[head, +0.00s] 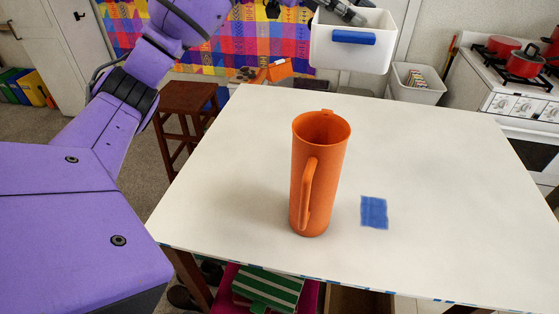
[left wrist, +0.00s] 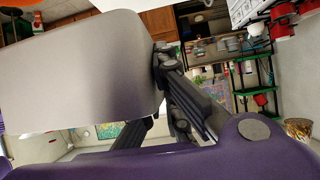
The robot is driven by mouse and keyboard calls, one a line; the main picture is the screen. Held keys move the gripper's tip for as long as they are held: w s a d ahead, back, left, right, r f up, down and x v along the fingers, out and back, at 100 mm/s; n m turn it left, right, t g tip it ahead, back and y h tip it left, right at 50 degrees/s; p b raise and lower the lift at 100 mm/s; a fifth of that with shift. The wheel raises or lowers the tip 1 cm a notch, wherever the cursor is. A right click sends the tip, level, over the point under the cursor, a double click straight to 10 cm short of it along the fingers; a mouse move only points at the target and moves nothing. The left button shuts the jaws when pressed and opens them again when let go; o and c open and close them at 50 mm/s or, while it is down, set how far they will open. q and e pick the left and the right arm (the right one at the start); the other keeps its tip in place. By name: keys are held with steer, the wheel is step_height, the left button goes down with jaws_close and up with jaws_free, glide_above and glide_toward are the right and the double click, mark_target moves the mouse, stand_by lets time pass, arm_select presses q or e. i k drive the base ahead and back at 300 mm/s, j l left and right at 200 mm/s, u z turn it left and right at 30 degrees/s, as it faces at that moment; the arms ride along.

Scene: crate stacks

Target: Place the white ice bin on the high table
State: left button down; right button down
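The white ice bin (head: 332,55), with a blue handle on its front, hangs in the air at the top of the head view, at or past the table's far edge. My left gripper (head: 345,12) is at its upper rim and appears shut on it. In the left wrist view the bin's pale wall (left wrist: 80,75) fills the left side, against the dark gripper fingers (left wrist: 165,85). The high table (head: 220,200) has a white top and lies below and nearer than the bin. My right gripper is in neither view.
A tall orange pitcher (head: 319,175) stands upright mid-table. A flat blue square (head: 374,212) lies to its right. The tabletop is otherwise clear. A wooden stool (head: 187,100) stands behind left, a white stove with red pots (head: 523,65) behind right, and another white bin (head: 416,94) beyond the table.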

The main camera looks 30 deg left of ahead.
mark_target(218, 205)
steer(key=i+l+u, duration=0.2)
steer(key=l+u, duration=0.2)
steer(key=l, duration=0.15)
steer(key=u, duration=1.25)
